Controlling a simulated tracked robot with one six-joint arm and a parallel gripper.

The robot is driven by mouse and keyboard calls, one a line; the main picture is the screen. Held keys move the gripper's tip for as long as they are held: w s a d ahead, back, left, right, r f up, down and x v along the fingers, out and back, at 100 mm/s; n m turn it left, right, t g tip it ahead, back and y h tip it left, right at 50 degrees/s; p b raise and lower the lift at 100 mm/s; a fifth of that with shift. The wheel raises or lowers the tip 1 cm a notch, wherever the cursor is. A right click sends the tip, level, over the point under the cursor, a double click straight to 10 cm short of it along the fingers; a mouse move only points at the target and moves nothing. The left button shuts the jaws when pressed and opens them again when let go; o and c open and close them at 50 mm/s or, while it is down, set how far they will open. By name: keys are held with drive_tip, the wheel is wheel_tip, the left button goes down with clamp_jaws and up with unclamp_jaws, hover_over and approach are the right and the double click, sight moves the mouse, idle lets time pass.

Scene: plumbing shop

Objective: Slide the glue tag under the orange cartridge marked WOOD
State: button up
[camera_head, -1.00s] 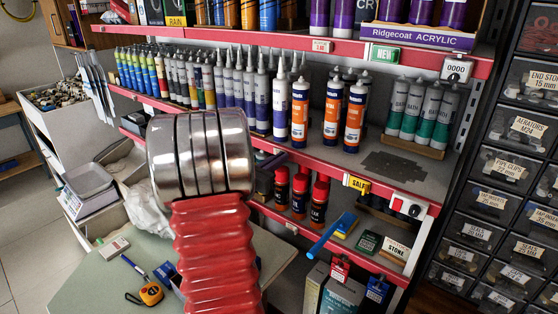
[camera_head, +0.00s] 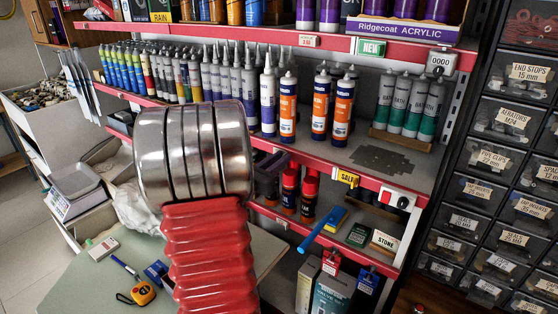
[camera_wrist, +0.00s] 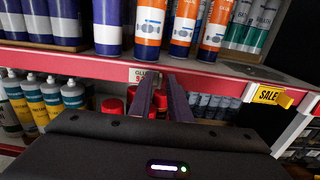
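A white tag reading GLUE (camera_wrist: 144,75) sits on the red shelf rail in the wrist view, roughly below the leftmost orange cartridge (camera_wrist: 151,22). Two more orange cartridges, a middle one (camera_wrist: 185,25) and a right one (camera_wrist: 217,30), stand to its right. Their wording is too small to read, so I cannot tell which says WOOD. The orange cartridges also show in the head view (camera_head: 288,112). My gripper (camera_wrist: 163,80) points at the rail with its two dark fingers apart; the left fingertip overlaps the tag's lower right. I cannot make out the tag in the head view.
A yellow SALE tag (camera_wrist: 270,96) hangs farther right on the rail. Red-capped tubes (camera_head: 290,190) stand on the shelf below. A white-and-blue cartridge (camera_wrist: 107,25) stands left of the orange ones. My arm covers part of the shelf in the head view.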

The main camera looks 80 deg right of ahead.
drive_tip(key=shift+o, duration=0.6)
drive_tip(key=shift+a, duration=0.1)
drive_tip(key=v, duration=1.3)
drive_tip(key=shift+w+a, duration=0.2)
drive_tip(key=shift+a, duration=0.05)
